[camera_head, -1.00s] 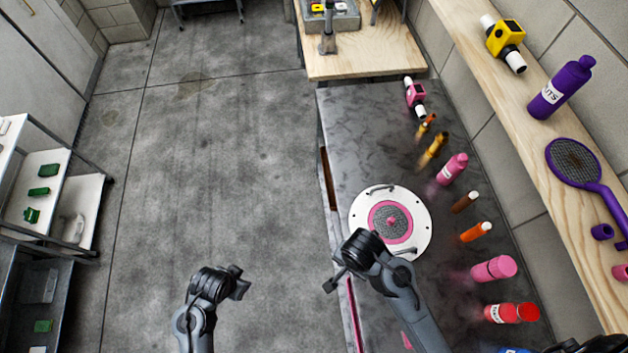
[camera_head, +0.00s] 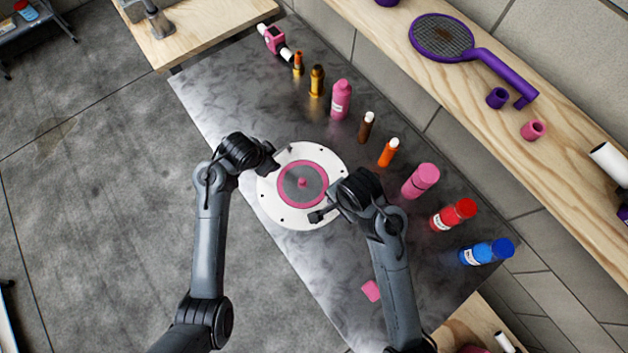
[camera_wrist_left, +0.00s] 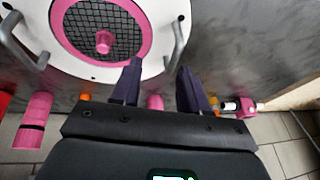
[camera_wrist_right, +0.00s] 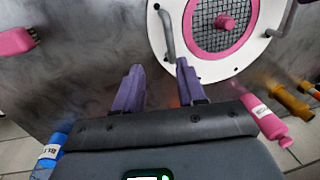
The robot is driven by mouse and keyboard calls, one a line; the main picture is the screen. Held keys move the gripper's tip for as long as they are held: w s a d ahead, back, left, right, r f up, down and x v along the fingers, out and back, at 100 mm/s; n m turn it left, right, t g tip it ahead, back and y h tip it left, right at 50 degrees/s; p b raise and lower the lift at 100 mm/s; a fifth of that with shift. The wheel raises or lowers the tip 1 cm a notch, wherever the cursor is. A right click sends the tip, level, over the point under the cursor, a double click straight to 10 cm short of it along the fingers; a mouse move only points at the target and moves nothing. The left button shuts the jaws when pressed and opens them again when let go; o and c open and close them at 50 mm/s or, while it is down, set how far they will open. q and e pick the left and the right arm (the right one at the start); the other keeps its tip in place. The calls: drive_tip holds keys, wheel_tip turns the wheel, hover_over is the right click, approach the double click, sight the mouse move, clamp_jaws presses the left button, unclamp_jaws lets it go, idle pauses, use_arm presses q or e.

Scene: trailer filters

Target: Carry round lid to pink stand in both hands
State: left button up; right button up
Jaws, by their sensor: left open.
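The round lid (camera_head: 282,208) is white with a pink ring, a dark mesh centre and a pink knob. It lies flat on the dark grey table and has metal handles on opposite sides. My left gripper (camera_head: 270,160) is open at the lid's upper-left edge; the left wrist view shows a handle (camera_wrist_left: 178,45) just ahead of the gap between its fingers. My right gripper (camera_head: 320,214) is open at the lower-right edge, with the other handle (camera_wrist_right: 166,35) just ahead of its fingertips. I cannot tell whether a small pink block (camera_head: 371,290) near the table's front is the pink stand.
Bottles and tubes stand in a row along the table's back, including a pink bottle (camera_head: 341,100), a red one (camera_head: 453,214) and a blue one (camera_head: 486,251). A wooden shelf (camera_head: 560,130) with a purple racket runs behind. Bare table (camera_head: 300,255) lies in front of the lid.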

sight(278, 152)
use_arm(q)
drive_tip(key=shift+w+r+t+b, duration=0.45)
drive_tip(key=shift+w+r, duration=0.5)
drive_tip(key=shift+w, duration=0.25)
use_arm(e)
drive_tip(key=shift+w+a, duration=0.3)
drive_tip(key=shift+w, duration=0.3)
use_arm(q)
drive_tip(key=shift+f, duration=0.1)
use_arm(e)
drive_tip(key=shift+f, duration=0.2)
use_arm(q)
drive_tip(key=x, duration=1)
drive_tip(key=shift+w+f, duration=0.1)
drive_tip(key=shift+f, duration=0.2)
use_arm(e)
drive_tip(key=f, duration=0.3)
drive_tip(key=w+f, duration=0.1)
drive_tip(key=f, duration=0.3)
drive_tip(key=a+f, duration=0.1)
drive_tip(key=f, duration=0.2)
drive_tip(key=shift+w+a+f, duration=0.1)
drive_tip(key=shift+w+f, duration=0.1)
drive_tip(key=shift+w, duration=0.2)
use_arm(q)
drive_tip(key=shift+c, duration=0.3)
use_arm(e)
drive_tip(key=shift+c, duration=0.5)
